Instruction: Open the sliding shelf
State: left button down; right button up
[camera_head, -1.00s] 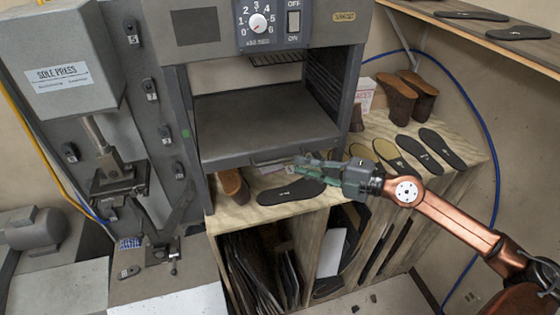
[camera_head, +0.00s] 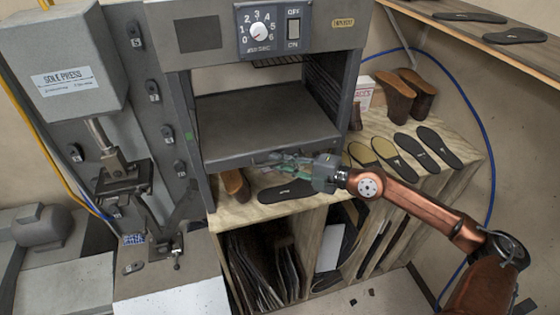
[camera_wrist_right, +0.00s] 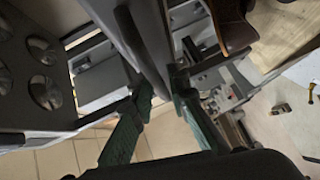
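The sliding shelf (camera_head: 265,120) is the flat grey plate inside the grey machine, under the dial panel. It sits within the housing, its front edge above the wooden bench. My right gripper (camera_head: 272,159) has green fingers and is at the middle of that front edge, hiding the handle area there. In the right wrist view, my right gripper's fingers (camera_wrist_right: 160,84) are apart, with a grey bar-like edge (camera_wrist_right: 148,45) running between their tips. Contact with it cannot be made out. My left gripper is not in view.
A dark sole (camera_head: 287,191) and a brown shoe part (camera_head: 234,184) lie on the wooden bench (camera_head: 238,216) just below the gripper. More soles (camera_head: 416,152) and brown boots (camera_head: 405,95) stand to the right. The sole press (camera_head: 70,75) is at left.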

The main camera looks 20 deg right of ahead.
jog(key=shift+c, duration=0.3)
grip_shut()
jog(key=shift+a, duration=0.15)
